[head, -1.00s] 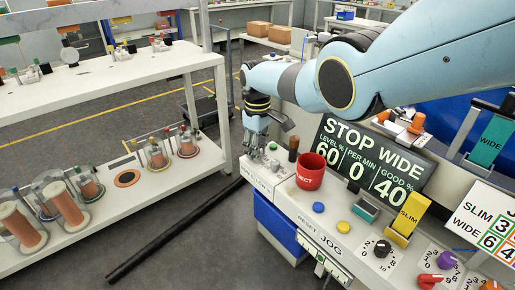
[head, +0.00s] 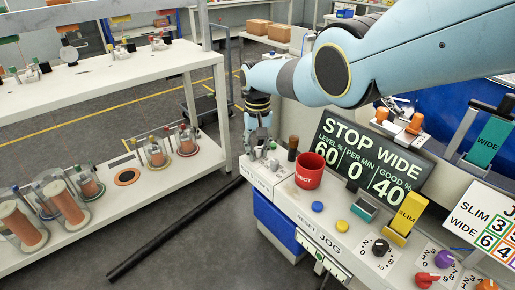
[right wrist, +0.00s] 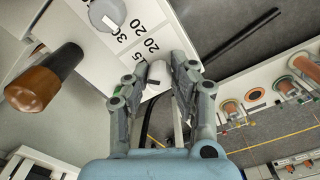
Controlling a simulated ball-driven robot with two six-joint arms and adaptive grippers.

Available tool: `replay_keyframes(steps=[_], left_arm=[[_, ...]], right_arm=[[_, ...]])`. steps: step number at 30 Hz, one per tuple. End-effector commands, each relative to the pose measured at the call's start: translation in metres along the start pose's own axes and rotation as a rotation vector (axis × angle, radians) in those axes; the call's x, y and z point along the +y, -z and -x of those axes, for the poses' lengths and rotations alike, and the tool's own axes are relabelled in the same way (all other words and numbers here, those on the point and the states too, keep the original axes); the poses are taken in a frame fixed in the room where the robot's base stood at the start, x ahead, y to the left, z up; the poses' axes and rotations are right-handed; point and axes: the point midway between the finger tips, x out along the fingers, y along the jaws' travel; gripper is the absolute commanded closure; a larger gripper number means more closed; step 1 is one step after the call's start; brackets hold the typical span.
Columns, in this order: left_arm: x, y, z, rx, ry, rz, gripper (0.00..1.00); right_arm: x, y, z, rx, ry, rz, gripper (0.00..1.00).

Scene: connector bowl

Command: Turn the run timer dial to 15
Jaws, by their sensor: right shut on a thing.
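My right gripper (head: 257,148) points down at the left end of the machine's white console (head: 262,178), among small grey knobs. In the right wrist view its two fingers (right wrist: 157,66) are on either side of a pale grey knob with a dark pointer mark (right wrist: 158,73) and shut on it. This knob sits at the edge of a white number plate (right wrist: 137,38) on which 15, 20 and 30 can be read. I take it for the run timer dial; its name is not legible, nor is its exact setting. My left gripper is not in view.
A second round grey dial (right wrist: 107,13) is close by on the plate. A brown-handled lever (right wrist: 45,78) stands beside the gripper; a red cup (head: 310,170) is to its right. The display (head: 368,160) reads STOP WIDE.

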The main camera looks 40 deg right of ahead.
Motion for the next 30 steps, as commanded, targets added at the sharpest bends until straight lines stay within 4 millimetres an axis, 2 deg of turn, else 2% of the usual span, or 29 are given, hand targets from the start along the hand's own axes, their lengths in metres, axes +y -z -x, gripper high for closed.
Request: replay_keyframes(steps=[20, 21, 25, 30], left_arm=[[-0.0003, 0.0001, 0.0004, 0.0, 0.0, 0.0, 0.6], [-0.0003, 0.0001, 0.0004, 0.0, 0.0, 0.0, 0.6], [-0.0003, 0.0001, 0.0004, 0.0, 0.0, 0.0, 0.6], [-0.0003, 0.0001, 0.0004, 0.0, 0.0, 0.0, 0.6]], right_arm=[[0.0002, 0.0009, 0.0009, 0.002, 0.0, -0.061, 1.0], [0.0002, 0.0009, 0.0008, 0.002, 0.0, -0.061, 0.73], [0.0002, 0.0007, 0.0007, 0.002, 0.0, -0.061, 0.56], [0.0001, 0.0004, 0.0003, 0.001, 0.0, -0.06, 0.55]])
